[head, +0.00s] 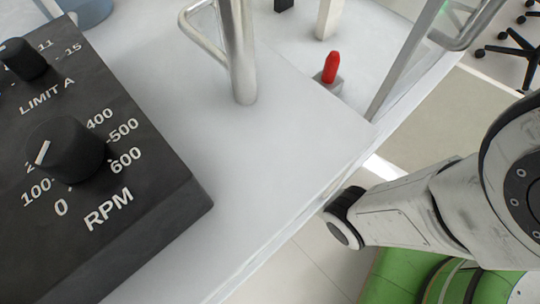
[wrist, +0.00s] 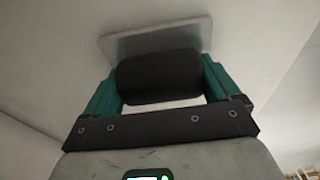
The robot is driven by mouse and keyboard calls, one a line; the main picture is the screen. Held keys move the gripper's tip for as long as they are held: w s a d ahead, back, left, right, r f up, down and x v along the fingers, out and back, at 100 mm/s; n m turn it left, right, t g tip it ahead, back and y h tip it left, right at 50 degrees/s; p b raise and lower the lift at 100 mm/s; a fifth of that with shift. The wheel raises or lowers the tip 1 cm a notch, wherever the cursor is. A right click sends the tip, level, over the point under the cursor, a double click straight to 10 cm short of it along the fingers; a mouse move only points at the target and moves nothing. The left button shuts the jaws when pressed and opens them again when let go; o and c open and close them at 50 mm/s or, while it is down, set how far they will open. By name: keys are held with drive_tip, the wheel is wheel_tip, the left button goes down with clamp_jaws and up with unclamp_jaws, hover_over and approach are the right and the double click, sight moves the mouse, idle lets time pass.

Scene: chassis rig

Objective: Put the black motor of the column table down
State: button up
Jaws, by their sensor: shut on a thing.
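The black motor (wrist: 158,80) is a dark rounded cylinder in the wrist view. My gripper (wrist: 160,84) has teal fingers, one on each side of the motor, and is shut on it. A square silvery plate (wrist: 140,43) lies just beyond the motor against a pale surface; I cannot tell whether the motor touches the plate or is joined to it. In the head view a white table (head: 290,140) fills the middle; I cannot tell whether it is the column table. The motor and my gripper do not show in the head view.
A black control box (head: 120,230) with RPM and LIMIT A knobs stands on the table's left. A silvery post (head: 238,50) rises near the middle. A red-topped piece (head: 330,68) stands near the right edge. The table's front middle is bare.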

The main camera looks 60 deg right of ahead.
drive_tip(key=shift+r, duration=0.1)
drive_tip(key=o, duration=1.2)
drive_tip(key=shift+s+d+r+p, duration=0.1)
drive_tip(key=shift+d+r+p, duration=0.1)
drive_tip(key=shift+r+p, duration=0.85)
drive_tip(key=shift+d+r+p, duration=0.15)
drive_tip(key=shift+r+p, duration=0.35)
drive_tip(key=shift+r, duration=0.9)
drive_tip(key=shift+s+d+r+p, duration=0.1)
drive_tip(key=shift+d+r+p, duration=0.1)
drive_tip(key=shift+r+p, duration=0.85)
drive_tip(key=shift+r, duration=0.2)
